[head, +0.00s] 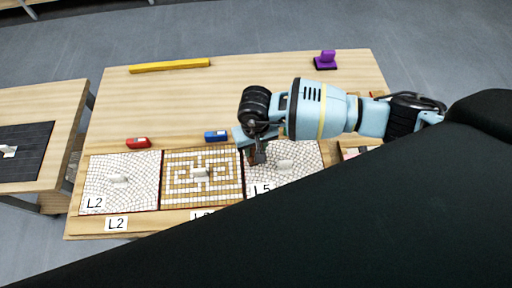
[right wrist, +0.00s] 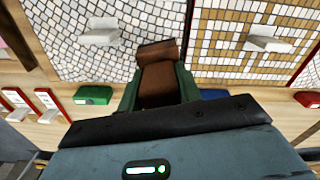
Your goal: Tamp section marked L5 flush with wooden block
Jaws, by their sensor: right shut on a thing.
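The panel marked L5 (head: 285,177) is a white mosaic at the right of the row. Its lower part is hidden behind my dark arm link. It also shows in the right wrist view (right wrist: 60,45), with a pale raised piece (right wrist: 101,31) on it. My right gripper (head: 257,154) is over the far left corner of this panel. In the right wrist view its green fingers (right wrist: 160,88) are shut on a brown wooden block (right wrist: 160,82). The block's end overlaps the panel edge; I cannot tell whether it touches. My left gripper is not in view.
A tan maze panel (head: 179,190) and a white L2 panel (head: 95,170) lie to the left, each with a pale raised piece. Red (head: 138,143) and blue (head: 216,136) blocks lie behind them. A yellow bar (head: 170,66) and purple tool (head: 326,61) are at the back. The table's middle is clear.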

